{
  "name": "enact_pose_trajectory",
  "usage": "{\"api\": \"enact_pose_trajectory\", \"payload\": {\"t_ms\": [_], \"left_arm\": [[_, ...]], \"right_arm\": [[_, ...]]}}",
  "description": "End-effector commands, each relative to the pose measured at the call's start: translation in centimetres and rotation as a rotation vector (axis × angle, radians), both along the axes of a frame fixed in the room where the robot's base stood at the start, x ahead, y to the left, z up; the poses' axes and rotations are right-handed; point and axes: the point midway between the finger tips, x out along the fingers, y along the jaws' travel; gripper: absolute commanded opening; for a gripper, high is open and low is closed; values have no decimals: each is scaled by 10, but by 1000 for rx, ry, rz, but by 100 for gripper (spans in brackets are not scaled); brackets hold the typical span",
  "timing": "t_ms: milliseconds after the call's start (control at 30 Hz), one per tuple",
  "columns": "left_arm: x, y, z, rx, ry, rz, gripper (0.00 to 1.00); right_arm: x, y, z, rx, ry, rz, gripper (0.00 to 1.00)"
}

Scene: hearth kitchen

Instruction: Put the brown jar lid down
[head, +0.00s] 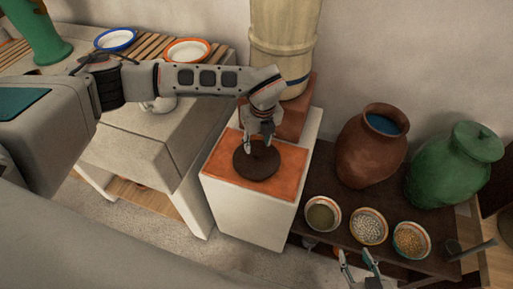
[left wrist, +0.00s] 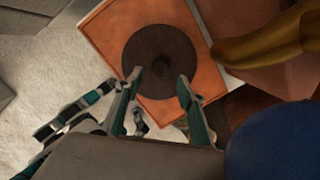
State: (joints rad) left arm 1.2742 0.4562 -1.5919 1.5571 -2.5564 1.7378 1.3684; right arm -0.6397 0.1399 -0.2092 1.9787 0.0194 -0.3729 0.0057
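The brown jar lid (head: 256,164) is a dark round disc lying flat on the orange top (head: 222,170) of a white block. It also shows in the left wrist view (left wrist: 152,48), with a small knob at its middle. My left gripper (head: 258,140) is directly above the lid, pointing down. In the left wrist view its two fingers (left wrist: 161,76) are spread, one on each side of the knob, with a gap to it. My right gripper (head: 357,262) is at the bottom edge of the head view, its fingers apart and empty, away from the lid.
A brown jar (head: 372,150), open with blue inside, and a green lidded jar (head: 455,165) stand on a dark table at the right. Several small bowls (head: 368,228) stand in front of them. A tall pale wooden vessel (head: 284,40) stands just behind the lid's block.

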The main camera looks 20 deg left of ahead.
Motion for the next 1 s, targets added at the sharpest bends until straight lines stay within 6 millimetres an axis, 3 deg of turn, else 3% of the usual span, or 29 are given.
{"api": "enact_pose_trajectory", "payload": {"t_ms": [100,300,467,567,667,767,900,1000], "left_arm": [[-2,-2,27,1,-5,0,39],[-5,-5,56,1,-2,0,39],[-9,-8,64,-6,6,-4,39],[-25,-28,55,-61,50,-51,39],[-63,-73,36,-203,144,-155,39],[-118,-138,26,-446,260,-285,39],[-186,-225,52,-858,358,-400,39],[-214,-269,88,-1157,372,-406,39]], "right_arm": [[-1,1,3,5,0,-1,40],[-3,1,2,6,6,-1,40],[-4,1,2,6,8,-1,40],[-4,1,1,6,9,-1,40],[-5,1,1,6,9,-1,40],[-5,1,0,5,11,-1,40],[-5,1,0,6,12,0,40],[-5,1,0,5,12,-1,40]]}}
